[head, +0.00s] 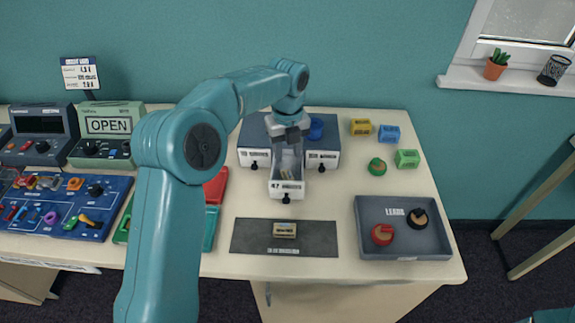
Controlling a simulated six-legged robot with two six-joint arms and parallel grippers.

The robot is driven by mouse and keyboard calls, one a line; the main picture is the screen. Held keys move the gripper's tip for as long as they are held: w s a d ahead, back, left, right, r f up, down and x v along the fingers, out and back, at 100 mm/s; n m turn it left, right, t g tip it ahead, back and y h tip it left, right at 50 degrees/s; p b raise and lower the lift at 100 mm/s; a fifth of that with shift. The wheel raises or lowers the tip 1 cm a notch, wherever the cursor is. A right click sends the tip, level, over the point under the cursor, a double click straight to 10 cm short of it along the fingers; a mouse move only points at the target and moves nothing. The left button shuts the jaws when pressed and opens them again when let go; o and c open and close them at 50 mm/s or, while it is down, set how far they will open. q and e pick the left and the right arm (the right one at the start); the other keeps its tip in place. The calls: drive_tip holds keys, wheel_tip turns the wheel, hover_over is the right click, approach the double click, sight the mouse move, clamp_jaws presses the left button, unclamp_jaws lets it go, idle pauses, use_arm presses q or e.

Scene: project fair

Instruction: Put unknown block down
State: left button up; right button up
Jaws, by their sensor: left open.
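A small tan block (284,230) with dark markings lies flat on the dark grey mat (255,240) at the table's front middle; I take it for the unknown block. My left gripper (287,148) is open and points down above the back of the pulled-out middle drawer (286,190), behind the block and apart from it. I see nothing held in it, though its fingertips are small here. The drawer holds some small pale pieces. My right gripper is out of view.
A grey drawer cabinet (323,150) stands behind the mat, with a blue round piece (316,130) on top. A grey tray (400,245) with red and black pieces lies right. Yellow (361,127), blue (389,134) and green (407,158) blocks stand back right. Electronics panels fill the left.

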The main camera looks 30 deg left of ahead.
use_arm(q)
wheel_tip(320, 180, up, 4)
drive_tip(key=shift+f, duration=0.25)
idle(0.5)
